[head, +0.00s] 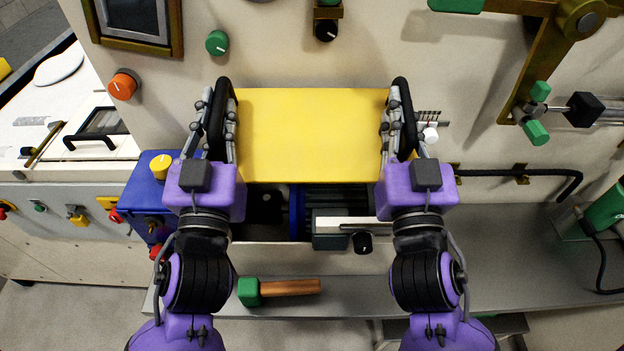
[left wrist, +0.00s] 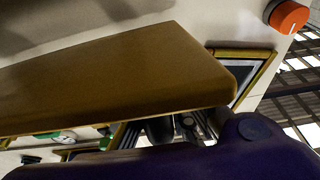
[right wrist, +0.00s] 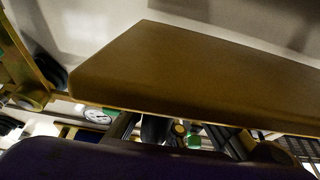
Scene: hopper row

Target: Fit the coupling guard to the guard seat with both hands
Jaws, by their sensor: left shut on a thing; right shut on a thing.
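The coupling guard (head: 312,135) is a wide yellow cover with a black handle at each end. My left gripper (head: 222,125) is shut on its left handle and my right gripper (head: 398,125) on its right handle. The guard is held roughly level in front of the pale panel. Its underside looks brown in shadow in the left wrist view (left wrist: 130,75) and the right wrist view (right wrist: 190,75). Below its near edge, a dark recess shows a blue coupling part (head: 296,212) and a dark ribbed body. The guard seat is not clearly seen; the guard hides much of this area.
A green-headed hammer with a wooden handle (head: 290,287) lies on the grey ledge (head: 350,292) below. A blue box with a yellow knob (head: 161,165) stands close left of my left gripper. A black pipe (head: 520,173) runs along the panel at right.

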